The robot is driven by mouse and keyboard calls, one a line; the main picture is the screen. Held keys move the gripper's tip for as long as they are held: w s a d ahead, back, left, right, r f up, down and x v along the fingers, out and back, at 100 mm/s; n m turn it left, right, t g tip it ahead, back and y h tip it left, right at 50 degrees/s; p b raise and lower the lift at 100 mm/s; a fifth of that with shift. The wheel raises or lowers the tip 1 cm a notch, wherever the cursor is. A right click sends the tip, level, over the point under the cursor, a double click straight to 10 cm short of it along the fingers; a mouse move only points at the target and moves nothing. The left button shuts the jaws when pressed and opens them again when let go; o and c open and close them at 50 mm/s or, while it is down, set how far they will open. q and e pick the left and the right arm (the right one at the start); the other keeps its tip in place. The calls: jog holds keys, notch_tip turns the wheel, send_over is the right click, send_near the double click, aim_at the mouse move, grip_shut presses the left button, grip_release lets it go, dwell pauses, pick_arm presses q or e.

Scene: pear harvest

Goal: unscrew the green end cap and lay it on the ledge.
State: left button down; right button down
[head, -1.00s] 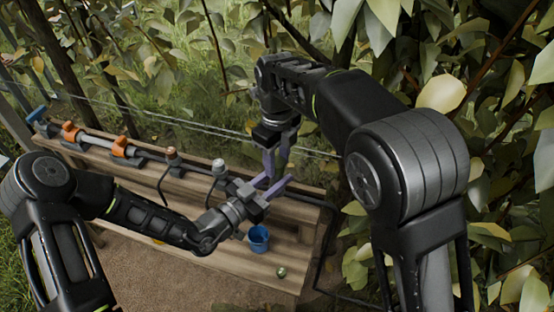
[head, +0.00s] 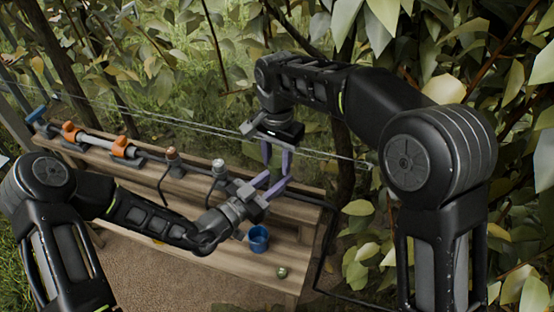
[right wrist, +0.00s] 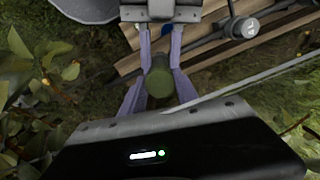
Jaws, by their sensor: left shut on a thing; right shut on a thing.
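The green end cap (right wrist: 158,82) shows in the right wrist view as a short, dull olive-green cylinder between purple fingers. My right gripper (right wrist: 158,96) is shut on it, its fingers reaching in from the bottom of that view. My left gripper (right wrist: 161,62) reaches in from the top and is shut at the same green-capped part; exactly where its tips grip is hidden. In the head view my right gripper (head: 276,168) points down, and its tips meet those of my left gripper (head: 277,187) above the wooden ledge (head: 235,258). The cap is not clear there.
A blue cup (head: 259,238) and a small round green thing (head: 281,272) stand on the lower board. A pipe with orange clamps (head: 120,147) and two capped posts (head: 219,168) line the upper board. Wires run behind; leafy branches crowd the right.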

jog(key=n, duration=0.5)
jog(key=shift+n, duration=0.4)
jog(key=n, duration=0.8)
jog(key=shift+w, duration=0.1)
jog(key=n, duration=0.8)
jog(key=shift+n, duration=0.3)
jog(key=n, duration=0.3)
jog(key=shift+r, duration=0.1)
jog(key=n, duration=0.8)
jog(key=shift+n, duration=0.4)
